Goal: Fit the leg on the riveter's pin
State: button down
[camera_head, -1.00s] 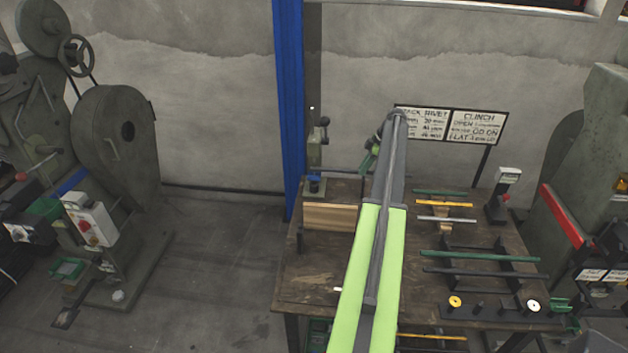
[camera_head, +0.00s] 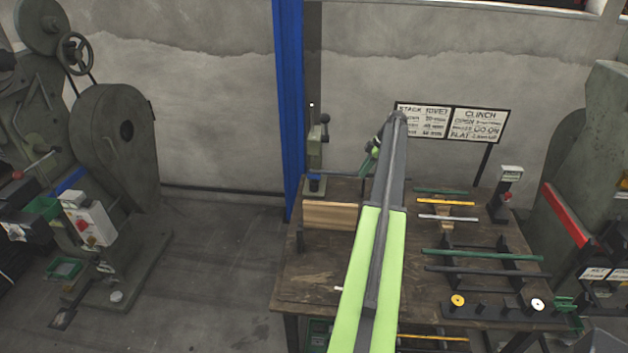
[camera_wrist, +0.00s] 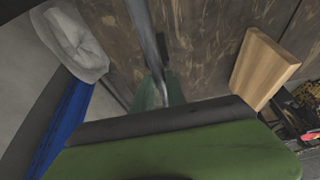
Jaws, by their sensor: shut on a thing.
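The riveter (camera_head: 315,152) is a small grey-green press with a blue part at its foot, on the back left corner of the bench. My gripper (camera_head: 371,158), with green jaws, is just right of it, partly hidden by my arm. The gripper is shut on the leg (camera_head: 342,175), a thin grey rod lying roughly level and reaching left towards the riveter. In the wrist view the leg (camera_wrist: 147,40) runs up from between the green jaws (camera_wrist: 163,103) and leaves the top edge. I cannot tell whether its end touches the riveter's pin; the pin is not clear.
A wooden block (camera_head: 330,215) stands in front of the riveter; it also shows in the wrist view (camera_wrist: 262,68). A blue post (camera_head: 288,110) rises behind. Coloured rods lie on racks (camera_head: 484,262) at the right. A sign (camera_head: 450,122) stands behind the bench. The bench's front left is mostly clear.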

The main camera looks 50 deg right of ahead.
jog(key=shift+f, duration=0.3)
jog(key=shift+r, duration=0.25)
jog(key=shift+r+p, duration=1.2)
jog(key=shift+p, duration=0.05)
jog(key=shift+a, duration=0.1)
dwell(0.4)
jog(key=shift+f, duration=0.2)
jog(key=shift+f+b, duration=0.35)
jog(key=shift+b, duration=0.2)
jog(key=shift+f+b, duration=0.8)
jog(key=shift+r, duration=0.1)
